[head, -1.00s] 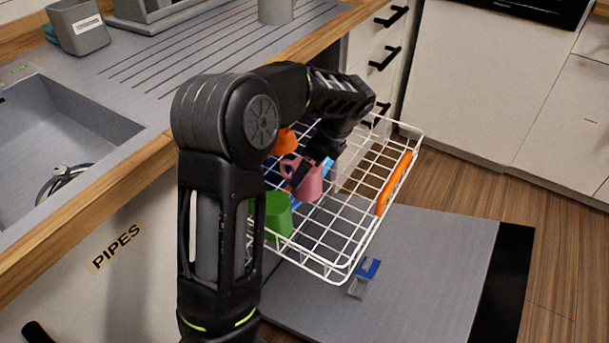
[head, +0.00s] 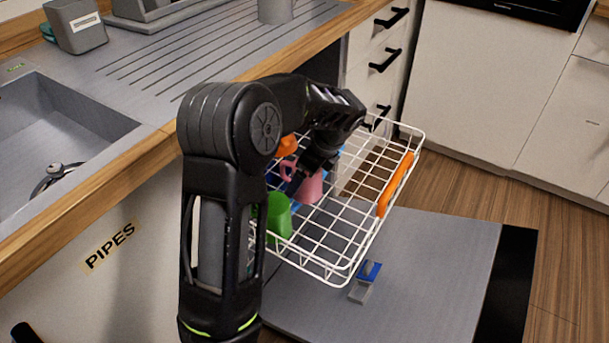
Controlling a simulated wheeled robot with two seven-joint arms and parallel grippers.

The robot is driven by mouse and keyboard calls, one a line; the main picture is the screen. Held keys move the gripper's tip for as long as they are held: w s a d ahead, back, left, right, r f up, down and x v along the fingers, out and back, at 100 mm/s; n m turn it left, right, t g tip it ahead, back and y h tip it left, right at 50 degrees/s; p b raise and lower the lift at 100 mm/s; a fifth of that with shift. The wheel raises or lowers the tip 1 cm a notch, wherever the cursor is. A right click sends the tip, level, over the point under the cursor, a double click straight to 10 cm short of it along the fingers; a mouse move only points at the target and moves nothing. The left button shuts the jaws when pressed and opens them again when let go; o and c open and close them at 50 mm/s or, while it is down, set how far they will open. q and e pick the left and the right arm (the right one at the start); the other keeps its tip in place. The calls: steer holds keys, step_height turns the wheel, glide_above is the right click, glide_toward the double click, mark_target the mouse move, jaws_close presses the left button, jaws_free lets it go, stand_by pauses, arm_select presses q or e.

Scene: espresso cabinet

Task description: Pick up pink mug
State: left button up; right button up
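The pink mug (head: 312,188) is in the white wire dishwasher rack (head: 345,240), with its handle on its left side. My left gripper (head: 318,168) is right at the top of the mug, pointing down, and hides its upper part. I cannot see both fingertips, so I cannot tell whether they are apart or closed on the mug. My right gripper is not in view.
A green cup (head: 279,215) stands close in front of the mug, and an orange item (head: 287,146) is behind it. The rack has an orange handle (head: 396,184). The open dishwasher door (head: 430,260) lies below. The sink counter (head: 140,145) borders the left.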

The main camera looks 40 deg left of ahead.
arm_select(q)
steer(key=c, duration=1.7)
